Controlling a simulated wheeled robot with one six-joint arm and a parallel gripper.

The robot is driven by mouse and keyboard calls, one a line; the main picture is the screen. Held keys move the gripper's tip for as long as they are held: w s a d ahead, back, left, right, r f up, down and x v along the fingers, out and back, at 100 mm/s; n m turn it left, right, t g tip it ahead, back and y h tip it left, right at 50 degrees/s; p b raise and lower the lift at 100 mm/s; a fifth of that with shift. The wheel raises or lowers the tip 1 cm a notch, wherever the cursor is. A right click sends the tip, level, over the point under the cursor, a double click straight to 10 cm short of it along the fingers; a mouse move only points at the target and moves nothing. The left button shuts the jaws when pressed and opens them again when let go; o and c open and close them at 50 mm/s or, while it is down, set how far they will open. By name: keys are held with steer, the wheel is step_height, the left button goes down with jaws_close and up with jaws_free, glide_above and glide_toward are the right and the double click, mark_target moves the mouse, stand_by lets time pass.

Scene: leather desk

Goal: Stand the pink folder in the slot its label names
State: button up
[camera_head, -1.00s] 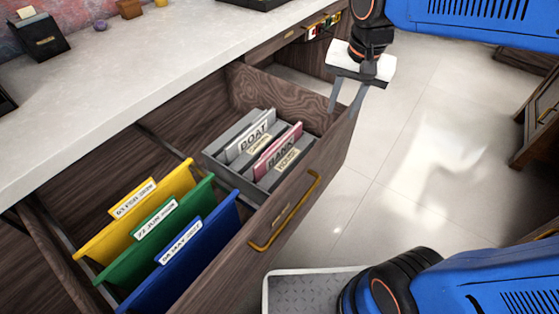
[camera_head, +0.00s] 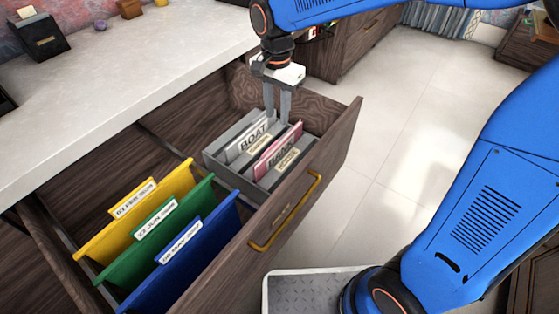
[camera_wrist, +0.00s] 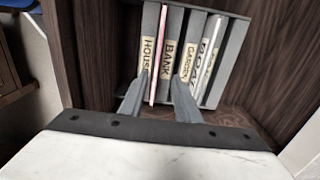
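The pink folder (camera_head: 278,150) stands in the grey divided box (camera_head: 208,158) inside the open drawer, and its large lettering reads BANK. In the wrist view the pink folder (camera_wrist: 156,62) shows as a thin edge between dividers labelled HOUSE (camera_wrist: 147,58) and BANK (camera_wrist: 169,58). A GARDEN label (camera_wrist: 187,60) is further right. A white folder reading BOAT (camera_head: 251,136) stands in the same box. My gripper (camera_head: 278,115) is open above the box, fingers pointing down. In the wrist view my gripper (camera_wrist: 159,82) has its fingers apart on either side of the pink folder's line; contact cannot be told.
Yellow (camera_head: 142,207), green (camera_head: 160,228) and blue (camera_head: 188,255) hanging files fill the drawer's near left part. The drawer's front panel (camera_head: 318,165) with its brass handle (camera_head: 290,215) rises beside the box. The pale desktop (camera_head: 120,90) runs along the left.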

mark_target(280, 142)
steer(key=shift+s+d+f, duration=0.1)
steer(key=shift+d+f, duration=0.1)
steer(key=shift+f, duration=3.1)
steer(key=shift+d+f, duration=0.2)
steer(key=shift+f, duration=3.05)
jaws_close()
